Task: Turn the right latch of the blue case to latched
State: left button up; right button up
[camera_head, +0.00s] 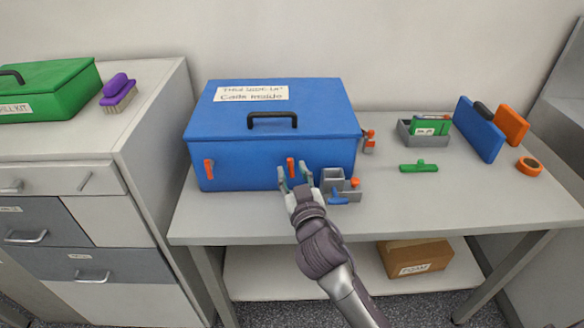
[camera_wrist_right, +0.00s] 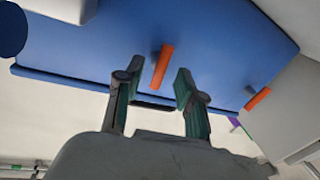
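The blue case (camera_head: 270,110) stands closed on the table, with a black handle (camera_head: 273,118) and a paper label on its lid. Its right latch (camera_head: 290,166) is an orange bar, roughly upright on the front face; it also shows in the right wrist view (camera_wrist_right: 162,66). The left latch (camera_head: 209,169) is a similar upright orange bar, at the right in the wrist view (camera_wrist_right: 258,98). My right gripper (camera_head: 295,176) is open before the right latch, one finger to each side of it. In the wrist view its fingers (camera_wrist_right: 158,82) look apart from the latch. My left gripper is out of view.
A grey holder with small tools (camera_head: 340,187) stands close to the right of my right gripper. Further right are a green tool (camera_head: 419,167), a grey bin (camera_head: 410,137) and an orange tape roll (camera_head: 529,167). The front table strip at right is clear.

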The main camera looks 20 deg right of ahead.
jog(key=shift+w+d, duration=0.1)
jog(key=shift+w, duration=0.55)
grip_shut()
jog(key=shift+f+m+b, duration=0.15)
jog(key=shift+m+b, duration=0.35)
jog(key=shift+b, duration=0.05)
jog(key=shift+m, duration=0.3)
